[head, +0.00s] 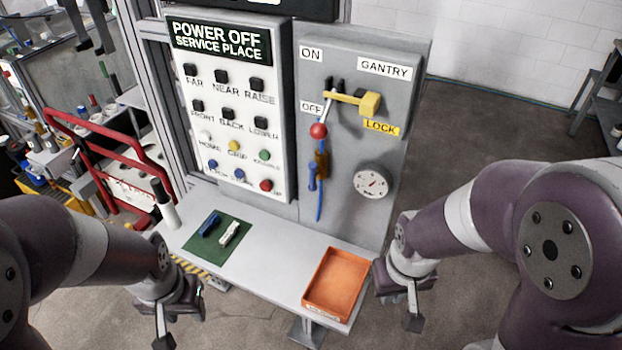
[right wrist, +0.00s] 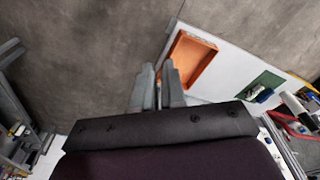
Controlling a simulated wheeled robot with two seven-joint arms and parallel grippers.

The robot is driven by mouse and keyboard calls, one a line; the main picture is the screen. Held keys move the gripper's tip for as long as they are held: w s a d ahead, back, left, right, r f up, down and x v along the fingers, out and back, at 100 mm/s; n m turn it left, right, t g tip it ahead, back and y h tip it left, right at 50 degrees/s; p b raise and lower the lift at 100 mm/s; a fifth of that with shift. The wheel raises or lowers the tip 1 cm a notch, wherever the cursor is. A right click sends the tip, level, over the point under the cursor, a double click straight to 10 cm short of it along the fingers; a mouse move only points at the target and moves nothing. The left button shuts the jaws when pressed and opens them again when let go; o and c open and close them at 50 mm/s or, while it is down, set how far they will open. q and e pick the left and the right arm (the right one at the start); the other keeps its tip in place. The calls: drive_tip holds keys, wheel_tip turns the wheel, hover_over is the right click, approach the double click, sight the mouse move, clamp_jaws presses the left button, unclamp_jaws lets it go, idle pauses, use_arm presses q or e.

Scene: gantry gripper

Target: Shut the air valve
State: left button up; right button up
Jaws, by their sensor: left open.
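The air valve (head: 321,163) is a brass-coloured body on a blue hose, low on the grey gantry panel (head: 350,226). Its blue handle (head: 312,177) hangs beside the hose, roughly in line with it. A round gauge (head: 372,182) is to its right. My left gripper (head: 163,328) is open and empty, in front of the shelf's left part, far from the valve. My right gripper (head: 412,308) is right of the shelf, below and apart from the valve. In the right wrist view its fingers (right wrist: 159,88) have a narrow, empty gap. The valve is not visible there.
Above the valve are a red-knobbed lever (head: 318,130) and a yellow lock piece (head: 369,103). A button panel (head: 230,120) stands left. The shelf (head: 270,255) bears an orange tray (head: 310,302) and a green mat (head: 212,257) with small blocks. A red frame (head: 75,122) is further left.

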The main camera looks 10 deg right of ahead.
drive_tip(key=o, duration=0.4)
drive_tip(key=shift+n, duration=0.9)
drive_tip(key=a+f+b, duration=0.1)
drive_tip(key=s+a+f+b, duration=0.1)
drive_tip(key=f+b, duration=0.1)
drive_tip(key=a+f+b, duration=0.1)
drive_tip(key=a+f, duration=0.1)
drive_tip(key=shift+s+f, duration=0.2)
drive_tip(key=shift+s, duration=0.05)
drive_tip(key=w+a+f+t+y+b, duration=0.2)
drive_tip(key=w+a+f+b, duration=0.1)
drive_tip(key=a, duration=0.2)
drive_tip(key=m+t+h+b, duration=0.1)
drive_tip(key=m+t+b, duration=0.1)
drive_tip(key=t, duration=1.2)
approach(313, 174)
drive_tip(key=shift+n+t, duration=0.3)
drive_tip(key=w, duration=0.2)
drive_tip(key=w+p, duration=0.1)
drive_tip(key=w, duration=0.4)
drive_tip(key=shift+w+a+f, duration=0.2)
drive_tip(key=shift+f, duration=0.1)
drive_tip(key=shift+w, duration=0.5)
